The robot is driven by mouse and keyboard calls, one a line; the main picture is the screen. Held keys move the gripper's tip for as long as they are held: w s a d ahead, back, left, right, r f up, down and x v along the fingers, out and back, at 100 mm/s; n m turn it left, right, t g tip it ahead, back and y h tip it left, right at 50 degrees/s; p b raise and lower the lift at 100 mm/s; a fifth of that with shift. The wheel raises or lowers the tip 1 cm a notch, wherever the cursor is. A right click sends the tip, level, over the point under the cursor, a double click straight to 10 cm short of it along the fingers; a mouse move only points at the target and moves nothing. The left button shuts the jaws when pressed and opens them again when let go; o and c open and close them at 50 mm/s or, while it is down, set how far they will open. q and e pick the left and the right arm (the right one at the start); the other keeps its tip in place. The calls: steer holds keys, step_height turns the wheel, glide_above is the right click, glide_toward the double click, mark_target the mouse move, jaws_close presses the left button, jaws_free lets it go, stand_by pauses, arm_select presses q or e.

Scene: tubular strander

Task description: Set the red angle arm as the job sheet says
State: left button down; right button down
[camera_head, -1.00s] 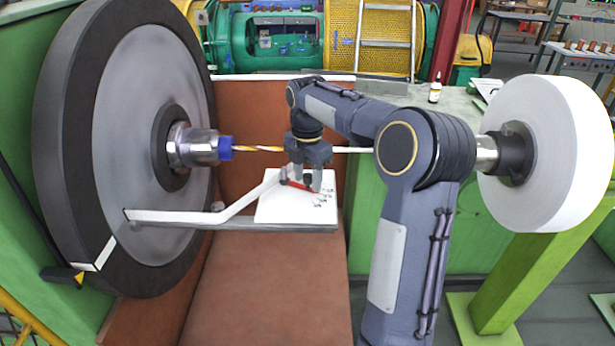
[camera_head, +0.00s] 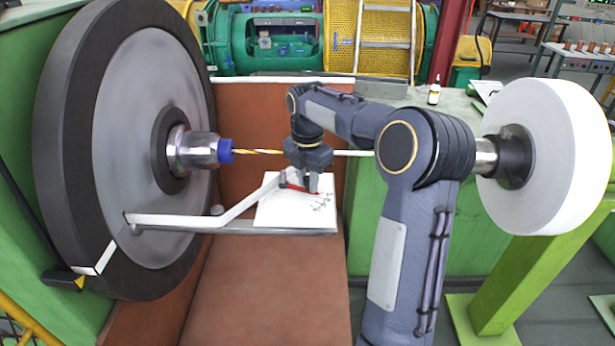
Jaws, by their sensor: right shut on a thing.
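The red angle arm (camera_head: 301,189) lies over a white plate (camera_head: 275,213) with dark scale markings at its right part. My right gripper (camera_head: 311,186) reaches down from above and is shut on the red arm, hiding much of it. The exact angle and the small figures cannot be read. A job sheet (camera_head: 487,90) seems to lie on the green surface at the back right; its text is too small to read. My left gripper is not in view.
A large dark-rimmed grey wheel (camera_head: 140,150) stands at the left, with a silver and blue chuck (camera_head: 202,151) and a striped strand (camera_head: 258,151). A metal bracket (camera_head: 215,222) runs below the plate. A white reel (camera_head: 560,155) stands right. A small bottle (camera_head: 434,92) stands behind.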

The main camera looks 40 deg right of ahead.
steer(key=shift+w+d+n, duration=0.2)
steer(key=shift+d+n, duration=0.2)
steer(key=shift+n, duration=0.1)
steer(key=shift+a, duration=0.1)
steer(key=c, duration=1.2)
jaws_free()
steer(key=shift+c, duration=0.2)
step_height(320, 180, up, 8)
steer(key=shift+f, duration=0.1)
